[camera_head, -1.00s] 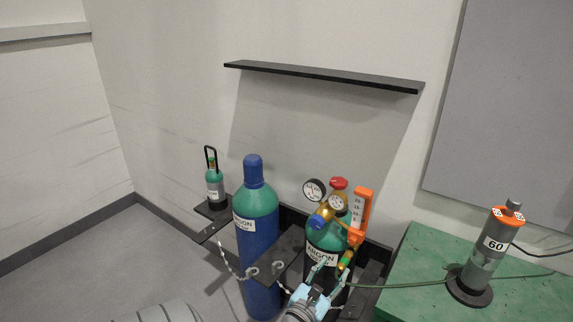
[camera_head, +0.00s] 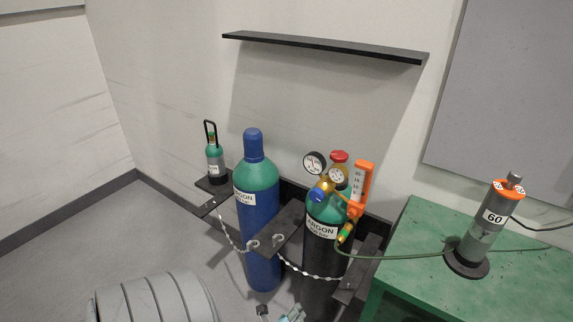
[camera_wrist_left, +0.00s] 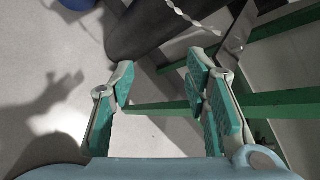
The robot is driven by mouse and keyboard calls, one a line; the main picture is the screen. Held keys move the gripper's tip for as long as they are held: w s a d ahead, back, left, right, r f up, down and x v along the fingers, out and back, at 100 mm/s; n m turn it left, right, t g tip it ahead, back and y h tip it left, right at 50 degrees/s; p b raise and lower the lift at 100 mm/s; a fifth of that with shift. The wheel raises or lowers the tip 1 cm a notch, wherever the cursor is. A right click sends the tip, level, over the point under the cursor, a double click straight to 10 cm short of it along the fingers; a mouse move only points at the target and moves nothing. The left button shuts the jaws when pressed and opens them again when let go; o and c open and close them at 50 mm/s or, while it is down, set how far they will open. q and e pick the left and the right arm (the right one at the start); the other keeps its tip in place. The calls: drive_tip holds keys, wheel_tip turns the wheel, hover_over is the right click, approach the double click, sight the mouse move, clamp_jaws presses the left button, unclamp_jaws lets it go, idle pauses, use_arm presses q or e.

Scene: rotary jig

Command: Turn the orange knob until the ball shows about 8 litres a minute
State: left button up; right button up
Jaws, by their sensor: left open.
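The orange flowmeter (camera_head: 362,177) with its white scale stands on the regulator of the right argon cylinder (camera_head: 321,226). An orange knob (camera_head: 356,210) seems to sit at the foot of the flowmeter; the ball is too small to make out. My left gripper (camera_head: 284,314) is at the bottom edge of the head view, partly cut off, well below the flowmeter and apart from it. In the left wrist view its jaws (camera_wrist_left: 161,78) are spread with nothing between them; the dark cylinder is beyond. My right gripper is not in view.
Two round gauges (camera_head: 315,163), a red cap (camera_head: 340,156) and a blue knob (camera_head: 317,194) crowd the regulator. A blue cylinder (camera_head: 258,225) stands to the left. A chain (camera_head: 308,273) crosses the cylinder fronts. A green table (camera_head: 420,282) with a grey canister (camera_head: 482,235) is at right.

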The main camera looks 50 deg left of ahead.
use_arm(q)
drive_tip(key=shift+s+f+n, duration=0.7)
drive_tip(key=shift+f, duration=0.2)
drive_tip(key=m+t+y+b, duration=0.1)
drive_tip(key=m+t+b, duration=0.15)
drive_tip(key=t, duration=0.55)
approach(350, 215)
drive_tip(key=x, duration=0.8)
drive_tip(key=shift+w+b, duration=0.3)
drive_tip(key=shift+b, duration=0.1)
drive_tip(key=shift+w+a, duration=0.1)
drive_tip(key=shift+w, duration=0.2)
